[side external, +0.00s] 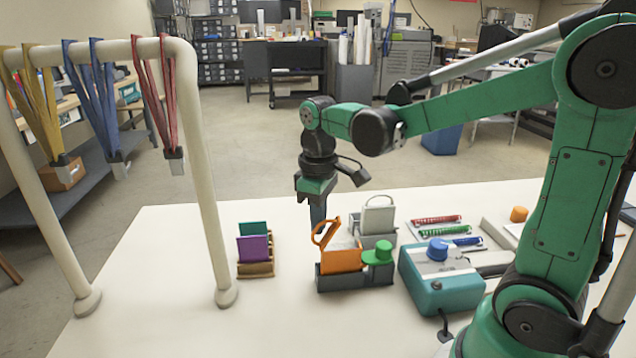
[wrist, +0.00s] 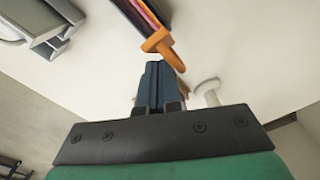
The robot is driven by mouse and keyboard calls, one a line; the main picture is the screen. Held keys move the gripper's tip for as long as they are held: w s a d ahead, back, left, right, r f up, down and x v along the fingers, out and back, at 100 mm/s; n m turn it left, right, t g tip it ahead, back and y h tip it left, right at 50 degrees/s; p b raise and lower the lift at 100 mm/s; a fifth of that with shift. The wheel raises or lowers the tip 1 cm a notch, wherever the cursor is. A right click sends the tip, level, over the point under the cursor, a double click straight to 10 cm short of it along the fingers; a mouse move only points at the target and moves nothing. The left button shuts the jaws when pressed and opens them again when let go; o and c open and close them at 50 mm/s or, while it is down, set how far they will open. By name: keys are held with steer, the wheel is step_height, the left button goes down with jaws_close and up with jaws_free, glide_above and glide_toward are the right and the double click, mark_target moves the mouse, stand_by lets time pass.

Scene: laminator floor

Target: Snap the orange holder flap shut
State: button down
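The orange holder (side external: 341,261) sits in a dark base on the white table in the side view. Its orange flap (side external: 318,240), a loop-like frame, stands raised and tilted at the holder's left. In the wrist view, an orange part of the holder (wrist: 157,41) with a dark and purple strip shows at the top, its end close to my fingertips. My gripper (side external: 318,215) points down just above and behind the raised flap. Its two dark blue fingers (wrist: 159,68) are together, with nothing seen between them. The fingertips are partly hidden in the side view; contact with the flap cannot be told.
A grey holder (side external: 378,219) stands behind, and a green knob (side external: 378,253) right beside the orange holder. A teal machine (side external: 440,280) is further right. A wooden card rack (side external: 257,269) and a cream lanyard stand (side external: 208,215) are left. The front table is clear.

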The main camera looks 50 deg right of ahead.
step_height(320, 180, up, 7)
steer(key=shift+w+a, duration=0.35)
stand_by(0.3)
steer(key=shift+d, duration=0.1)
stand_by(0.5)
steer(key=s+d+r, duration=0.2)
steer(key=s+d, duration=0.1)
steer(key=s, duration=0.1)
steer(key=shift+w+d+f, duration=0.1)
steer(key=shift+f, duration=1.5)
steer(key=shift+w+d+f, duration=0.1)
steer(key=shift+f, duration=1.45)
steer(key=shift+f, duration=2.3)
steer(key=shift+r, duration=0.15)
step_height(320, 180, up, 7)
